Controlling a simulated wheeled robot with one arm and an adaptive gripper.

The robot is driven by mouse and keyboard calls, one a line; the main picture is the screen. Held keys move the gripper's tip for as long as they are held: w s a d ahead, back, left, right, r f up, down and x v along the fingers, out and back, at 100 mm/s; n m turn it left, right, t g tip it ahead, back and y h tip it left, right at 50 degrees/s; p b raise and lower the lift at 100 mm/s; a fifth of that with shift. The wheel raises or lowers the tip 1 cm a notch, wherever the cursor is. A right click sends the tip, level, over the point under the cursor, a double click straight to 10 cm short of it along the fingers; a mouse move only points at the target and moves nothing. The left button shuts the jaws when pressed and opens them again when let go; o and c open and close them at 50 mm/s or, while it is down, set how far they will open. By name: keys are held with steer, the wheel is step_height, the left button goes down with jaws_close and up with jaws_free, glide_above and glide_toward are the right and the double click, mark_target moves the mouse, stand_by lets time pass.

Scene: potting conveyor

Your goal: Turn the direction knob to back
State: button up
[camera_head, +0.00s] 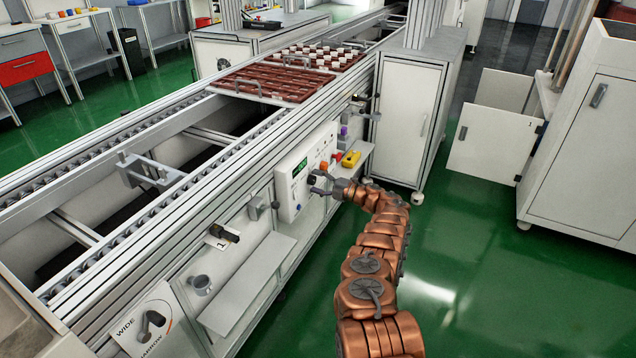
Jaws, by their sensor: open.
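The direction knob cannot be made out clearly; the fingers cover part of the panel there. I cannot tell whether the fingers touch anything, and no knob position can be read.
A yellow box (351,159) lies on a side shelf right of the panel. Brown trays (270,85) with white pieces rest on the conveyor (130,155). A lever plate marked WIDE (158,320) is at lower left. A white cabinet (405,120) stands behind the gripper. Green floor is free at right.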

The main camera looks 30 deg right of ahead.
steer(key=shift+s, duration=0.1)
steer(key=v, duration=1.1)
steer(key=shift+s+d, duration=0.3)
